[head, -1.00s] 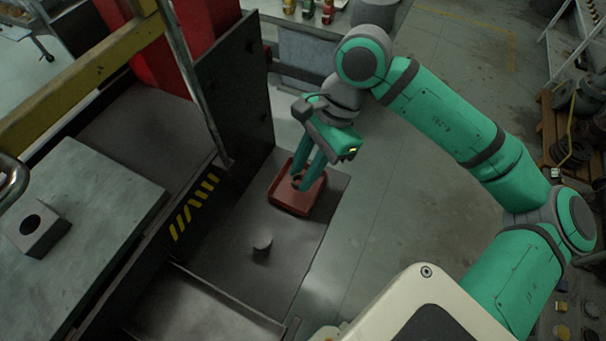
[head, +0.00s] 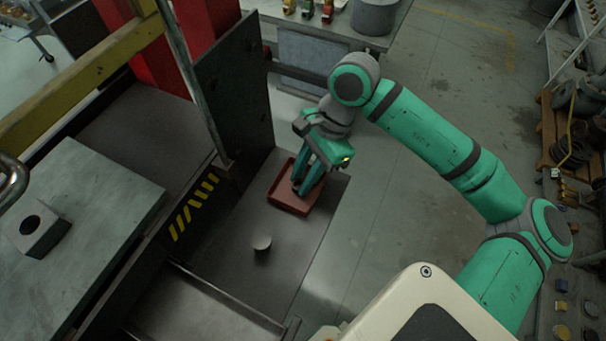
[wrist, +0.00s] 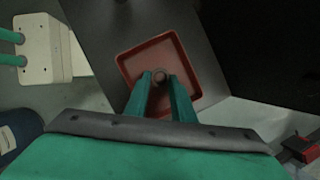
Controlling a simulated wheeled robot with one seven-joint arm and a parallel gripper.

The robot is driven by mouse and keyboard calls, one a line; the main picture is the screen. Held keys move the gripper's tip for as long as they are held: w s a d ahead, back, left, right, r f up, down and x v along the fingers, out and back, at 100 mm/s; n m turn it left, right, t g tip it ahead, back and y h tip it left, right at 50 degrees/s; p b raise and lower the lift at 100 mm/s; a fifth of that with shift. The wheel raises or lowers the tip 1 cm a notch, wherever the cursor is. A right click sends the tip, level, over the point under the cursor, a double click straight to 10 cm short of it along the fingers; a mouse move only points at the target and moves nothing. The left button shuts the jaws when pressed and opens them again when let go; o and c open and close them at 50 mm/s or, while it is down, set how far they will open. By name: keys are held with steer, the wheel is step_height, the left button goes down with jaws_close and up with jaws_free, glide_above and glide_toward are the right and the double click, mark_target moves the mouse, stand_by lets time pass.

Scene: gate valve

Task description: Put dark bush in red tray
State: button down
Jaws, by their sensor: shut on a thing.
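The red tray (head: 290,206) lies on the dark metal table in the head view, and its rim also shows in the wrist view (wrist: 199,62). My gripper (head: 303,191) points down over the tray. Most of the bush is hidden by the fingers. I cannot tell whether it touches the tray's floor.
A small grey cylinder (head: 262,243) stands on the table in front of the tray. A dark upright plate (head: 236,95) rises to the left of the tray. A block with a hole (head: 36,235) sits on the plate at the far left.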

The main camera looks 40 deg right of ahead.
steer(key=c, duration=1.5)
jaws_free()
steer(key=shift+r, duration=0.1)
steer(key=v, duration=1.2)
